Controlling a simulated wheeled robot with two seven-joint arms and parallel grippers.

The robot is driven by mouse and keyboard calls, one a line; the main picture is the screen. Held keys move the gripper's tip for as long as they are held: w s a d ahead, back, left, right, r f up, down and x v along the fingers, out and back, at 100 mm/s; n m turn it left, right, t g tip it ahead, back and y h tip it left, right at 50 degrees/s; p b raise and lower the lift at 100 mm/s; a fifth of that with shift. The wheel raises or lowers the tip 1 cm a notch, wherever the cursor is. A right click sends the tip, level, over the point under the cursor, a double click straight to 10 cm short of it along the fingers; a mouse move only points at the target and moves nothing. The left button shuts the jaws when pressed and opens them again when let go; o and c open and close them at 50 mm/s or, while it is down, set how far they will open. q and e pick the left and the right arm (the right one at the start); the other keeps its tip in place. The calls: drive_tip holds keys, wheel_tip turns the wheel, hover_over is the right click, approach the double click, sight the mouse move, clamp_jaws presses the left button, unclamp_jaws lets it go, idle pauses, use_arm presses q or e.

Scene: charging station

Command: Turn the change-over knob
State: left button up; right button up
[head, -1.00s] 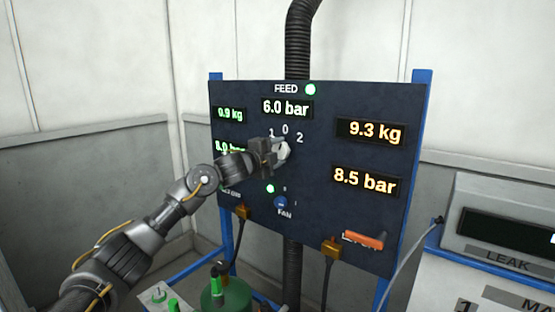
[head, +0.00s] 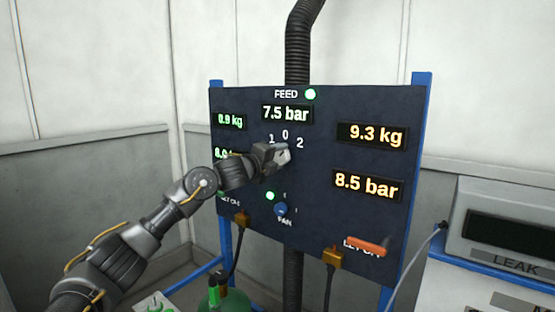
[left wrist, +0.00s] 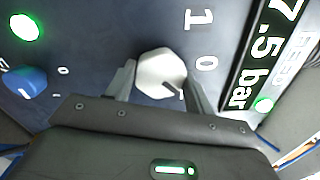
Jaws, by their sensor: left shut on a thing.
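The white change-over knob (head: 284,157) is on the dark panel below the marks 1, 0 and 2. In the left wrist view the knob (left wrist: 161,75) sits between my two fingers. Its dark pointer line slants to the lower right there, away from the 1 and past the 0; the 2 is hidden in that view. My left gripper (head: 277,156) is shut on the knob; its fingers also show in the left wrist view (left wrist: 160,84). In the head view the gripper covers part of the knob. My right gripper is not in view.
The panel (head: 320,220) has a FEED display (head: 287,113) reading 7.5 bar and a green lamp. A blue FAN knob (head: 281,208) is below my gripper. An orange lever (head: 366,246) is at lower right. My left forearm covers the lower left display.

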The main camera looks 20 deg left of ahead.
use_arm(q)
drive_tip(key=shift+f, duration=0.1)
drive_tip(key=o, duration=1)
drive_tip(key=shift+s+a, duration=0.15)
drive_tip(key=shift+s, duration=0.15)
drive_tip(key=b+v, duration=0.3)
drive_tip(key=v, duration=0.7)
